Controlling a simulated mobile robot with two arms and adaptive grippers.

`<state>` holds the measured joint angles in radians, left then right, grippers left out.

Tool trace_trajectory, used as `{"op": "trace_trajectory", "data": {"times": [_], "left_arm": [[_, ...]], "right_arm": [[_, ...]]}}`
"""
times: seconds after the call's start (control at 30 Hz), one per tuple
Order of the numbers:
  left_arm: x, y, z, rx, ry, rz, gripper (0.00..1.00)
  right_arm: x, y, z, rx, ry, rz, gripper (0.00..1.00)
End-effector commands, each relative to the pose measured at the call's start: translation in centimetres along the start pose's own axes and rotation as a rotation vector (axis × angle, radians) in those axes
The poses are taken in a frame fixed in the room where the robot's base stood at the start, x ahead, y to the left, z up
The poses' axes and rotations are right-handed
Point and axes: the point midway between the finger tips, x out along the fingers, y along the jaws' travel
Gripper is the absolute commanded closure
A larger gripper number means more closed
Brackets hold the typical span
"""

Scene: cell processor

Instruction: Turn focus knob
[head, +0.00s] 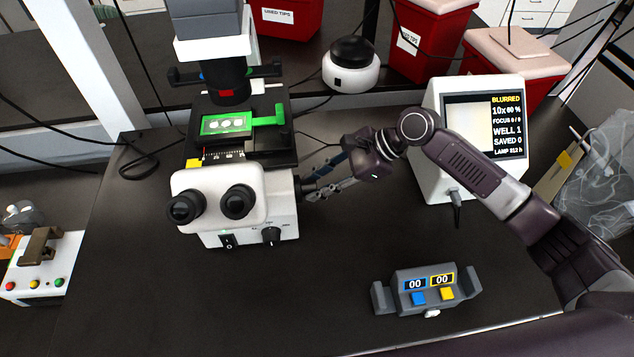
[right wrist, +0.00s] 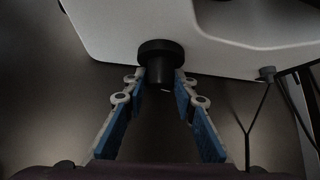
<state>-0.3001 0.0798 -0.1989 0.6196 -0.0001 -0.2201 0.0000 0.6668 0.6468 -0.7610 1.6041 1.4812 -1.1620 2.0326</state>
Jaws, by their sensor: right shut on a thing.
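The white and black microscope (head: 222,190) stands left of centre, with a green slide holder (head: 226,123) on its stage. Its focus knob (right wrist: 161,52) is a black stepped cylinder on the microscope's right side; in the head view the fingertips partly hide it. My right gripper (head: 309,189) reaches in from the right, and in the right wrist view its fingertips (right wrist: 162,82) are on either side of the knob's narrow end, shut on it. The screen (head: 468,126) at right reads BLURRED, 10x, WELL 1 and SAVED 0. My left gripper is not in view.
A grey counter box (head: 427,290) with two 00 displays sits at the front right. A white round device (head: 350,68) and red bins (head: 420,45) stand at the back. A white box with coloured buttons (head: 40,275) is at left. The front middle of the table is clear.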

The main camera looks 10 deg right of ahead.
Motion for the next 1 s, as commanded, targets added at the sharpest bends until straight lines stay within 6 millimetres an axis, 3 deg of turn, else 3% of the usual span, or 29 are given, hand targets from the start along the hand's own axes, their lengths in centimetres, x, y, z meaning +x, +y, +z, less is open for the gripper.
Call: {"op": "trace_trajectory", "data": {"times": [0.6,1.0], "left_arm": [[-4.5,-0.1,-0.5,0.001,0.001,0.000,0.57],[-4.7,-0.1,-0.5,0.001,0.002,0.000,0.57]], "right_arm": [[-0.1,0.7,0.1,-0.227,-0.001,-0.227,0.99],[0.2,0.8,-0.1,-0.394,-0.001,-0.394,0.99]]}}
